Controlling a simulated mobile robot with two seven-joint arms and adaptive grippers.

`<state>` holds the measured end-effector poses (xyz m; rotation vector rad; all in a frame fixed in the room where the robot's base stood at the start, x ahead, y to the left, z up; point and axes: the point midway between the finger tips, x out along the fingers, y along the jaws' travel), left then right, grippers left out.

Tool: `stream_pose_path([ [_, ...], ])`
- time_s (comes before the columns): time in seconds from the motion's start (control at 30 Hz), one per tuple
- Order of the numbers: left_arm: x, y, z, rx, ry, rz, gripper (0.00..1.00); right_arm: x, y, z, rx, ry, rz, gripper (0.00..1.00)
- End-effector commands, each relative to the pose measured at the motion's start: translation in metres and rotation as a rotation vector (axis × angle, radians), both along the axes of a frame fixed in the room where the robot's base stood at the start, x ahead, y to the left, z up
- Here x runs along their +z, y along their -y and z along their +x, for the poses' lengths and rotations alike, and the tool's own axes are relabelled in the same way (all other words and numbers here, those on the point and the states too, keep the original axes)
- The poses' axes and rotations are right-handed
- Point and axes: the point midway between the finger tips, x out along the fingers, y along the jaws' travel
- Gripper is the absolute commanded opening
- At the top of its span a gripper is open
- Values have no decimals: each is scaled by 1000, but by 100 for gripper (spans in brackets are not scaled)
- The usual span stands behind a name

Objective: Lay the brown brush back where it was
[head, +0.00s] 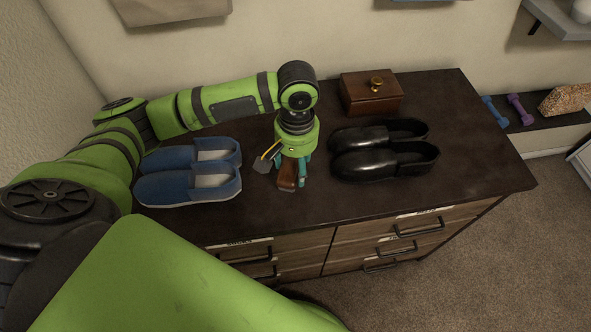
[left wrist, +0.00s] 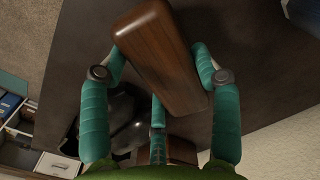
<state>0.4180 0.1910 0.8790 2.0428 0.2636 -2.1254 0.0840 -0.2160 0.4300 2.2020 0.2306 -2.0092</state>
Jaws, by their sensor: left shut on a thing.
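The brown brush (head: 287,178) has a wooden back and is in my left gripper (head: 291,176), above the dark dresser top between two pairs of shoes. In the left wrist view the brush (left wrist: 160,52) fills the middle, with teal fingers of the left gripper (left wrist: 160,85) on both sides of it. The gripper is shut on it. The head view does not show clearly whether the brush touches the dresser top (head: 270,213). My right gripper is not in view.
Blue slip-on shoes (head: 190,187) stand to the left of the gripper and black shoes (head: 385,162) to the right. A wooden box (head: 371,97) with a gold knob stands at the back. The dresser top is bare at the right end and along the front.

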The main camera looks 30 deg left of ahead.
Motion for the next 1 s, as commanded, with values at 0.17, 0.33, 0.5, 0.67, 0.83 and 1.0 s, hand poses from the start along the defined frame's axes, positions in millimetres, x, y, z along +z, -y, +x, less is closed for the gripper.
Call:
stream_pose_path([
  [0.17,-26,-1,-1,1,-4,2,27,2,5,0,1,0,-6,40],
  [0.33,-38,-1,0,0,0,1,27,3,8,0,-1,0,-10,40],
  [0.5,-38,0,0,0,0,1,27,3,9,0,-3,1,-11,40],
  [0.67,-41,0,-1,0,-2,1,27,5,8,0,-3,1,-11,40],
  [0.83,-41,0,-1,0,-1,2,86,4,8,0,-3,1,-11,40],
  [1.0,-41,0,0,0,-1,2,86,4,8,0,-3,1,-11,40],
])
